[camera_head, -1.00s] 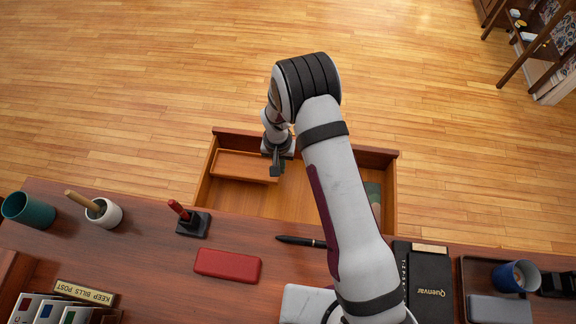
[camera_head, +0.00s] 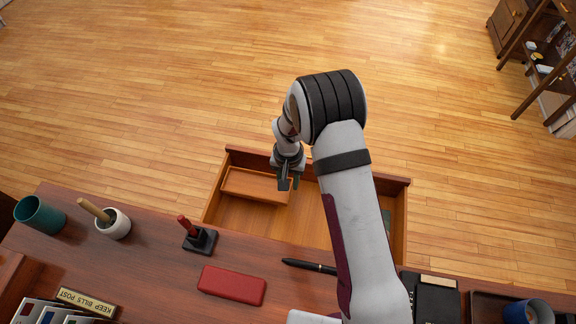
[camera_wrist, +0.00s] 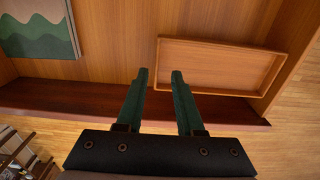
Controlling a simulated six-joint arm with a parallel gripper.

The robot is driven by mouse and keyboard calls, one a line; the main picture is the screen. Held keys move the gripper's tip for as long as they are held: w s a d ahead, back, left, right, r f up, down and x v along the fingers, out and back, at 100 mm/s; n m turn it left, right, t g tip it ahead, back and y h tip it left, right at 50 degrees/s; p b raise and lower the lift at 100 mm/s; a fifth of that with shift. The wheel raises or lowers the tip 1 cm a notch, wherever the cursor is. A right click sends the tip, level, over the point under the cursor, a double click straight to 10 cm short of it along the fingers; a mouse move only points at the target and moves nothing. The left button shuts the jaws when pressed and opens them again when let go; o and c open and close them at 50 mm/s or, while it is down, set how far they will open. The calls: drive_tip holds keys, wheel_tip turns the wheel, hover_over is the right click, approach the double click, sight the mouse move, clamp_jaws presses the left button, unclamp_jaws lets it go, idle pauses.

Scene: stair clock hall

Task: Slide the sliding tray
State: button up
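The sliding tray (camera_head: 240,193) is a shallow wooden tray inside the open drawer (camera_head: 217,205), at the drawer's left end in the head view. In the wrist view the tray (camera_wrist: 262,93) lies at upper right, empty, with its raised rim showing. My gripper (camera_head: 289,184) is over the drawer at the tray's right end. In the wrist view its two green fingers (camera_wrist: 160,76) are apart with nothing between them. One finger's tip appears close to the tray's end rim; I cannot tell whether they touch.
A green-patterned booklet (camera_wrist: 38,30) lies in the drawer's other end. The desk top holds a black pen (camera_head: 309,266), a red case (camera_head: 231,285), a stamp (camera_head: 199,236), a white pot (camera_head: 115,224) and a teal cup (camera_head: 40,215). The drawer floor beside the tray is bare.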

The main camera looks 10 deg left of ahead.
wheel_tip(320, 180, up, 12)
idle(0.4)
drive_tip(key=s+d+r+m, duration=0.2)
drive_tip(key=s+d+r, duration=0.3)
drive_tip(key=d+r, duration=0.35)
drive_tip(key=s+d+r+m+y, duration=0.1)
drive_tip(key=s+d+r, duration=0.2)
drive_tip(key=s, duration=0.7)
drive_tip(key=s+d+r+m, duration=0.2)
drive_tip(key=s+d+r, duration=0.1)
drive_tip(key=s, duration=0.7)
drive_tip(key=shift+d+r+m+y, duration=0.15)
drive_tip(key=shift+d+m+y, duration=0.2)
drive_tip(key=shift+d, duration=0.3)
